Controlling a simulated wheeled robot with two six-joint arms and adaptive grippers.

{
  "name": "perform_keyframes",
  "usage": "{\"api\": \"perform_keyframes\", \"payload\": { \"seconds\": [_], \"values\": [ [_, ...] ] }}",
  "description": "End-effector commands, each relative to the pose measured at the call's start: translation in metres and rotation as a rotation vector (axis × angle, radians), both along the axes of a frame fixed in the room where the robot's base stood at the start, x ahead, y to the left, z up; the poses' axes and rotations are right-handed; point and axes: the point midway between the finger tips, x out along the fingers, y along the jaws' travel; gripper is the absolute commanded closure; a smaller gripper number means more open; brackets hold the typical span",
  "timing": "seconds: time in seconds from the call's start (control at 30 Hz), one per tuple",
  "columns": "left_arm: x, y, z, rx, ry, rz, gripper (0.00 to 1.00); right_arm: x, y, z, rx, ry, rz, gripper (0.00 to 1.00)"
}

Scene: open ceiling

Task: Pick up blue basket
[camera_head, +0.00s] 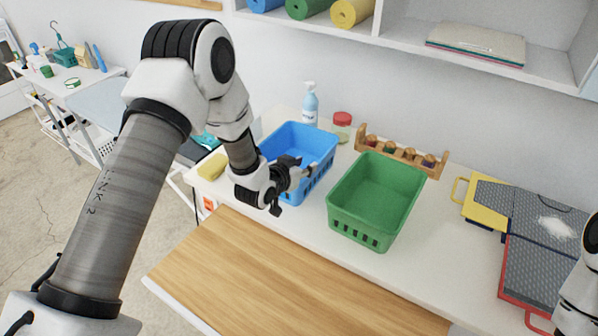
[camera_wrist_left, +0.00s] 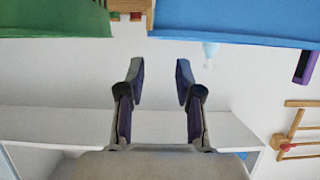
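The blue basket (camera_head: 312,145) stands upright on the white table, left of the green basket (camera_head: 378,195). My left gripper (camera_head: 293,187) is at the blue basket's near side and covers part of it; whether they touch I cannot tell. In the left wrist view the two fingers of the left gripper (camera_wrist_left: 161,76) are spread apart with nothing between them. The blue basket (camera_wrist_left: 240,20) fills the upper right there, and the green basket (camera_wrist_left: 55,18) the upper left. My right gripper is not in view.
A white spray bottle (camera_head: 310,104), a red-lidded jar (camera_head: 342,126) and a wooden rack (camera_head: 402,155) stand behind the baskets. A yellow sponge (camera_head: 212,166) lies at left. Grey mats (camera_head: 535,255) lie at right. The wooden board (camera_head: 270,270) in front is bare.

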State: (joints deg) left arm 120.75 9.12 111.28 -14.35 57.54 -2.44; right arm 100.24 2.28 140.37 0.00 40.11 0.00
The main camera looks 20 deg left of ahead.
Motion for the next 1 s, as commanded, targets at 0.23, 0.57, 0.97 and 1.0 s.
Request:
{"api": "perform_keyframes", "payload": {
  "seconds": [0.23, 0.57, 0.97, 1.0],
  "values": [
    [0.016, -0.003, -0.018, 0.001, 0.000, -0.002, 0.65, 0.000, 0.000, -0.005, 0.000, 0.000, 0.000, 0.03],
    [0.061, -0.010, -0.034, 0.001, 0.001, 0.000, 0.65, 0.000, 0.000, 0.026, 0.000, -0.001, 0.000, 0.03],
    [0.072, -0.011, -0.042, 0.000, 0.001, 0.000, 0.94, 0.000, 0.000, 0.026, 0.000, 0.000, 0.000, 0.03],
    [0.072, -0.011, -0.042, 0.000, 0.001, 0.000, 1.00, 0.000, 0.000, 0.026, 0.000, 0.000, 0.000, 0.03]
  ]
}}
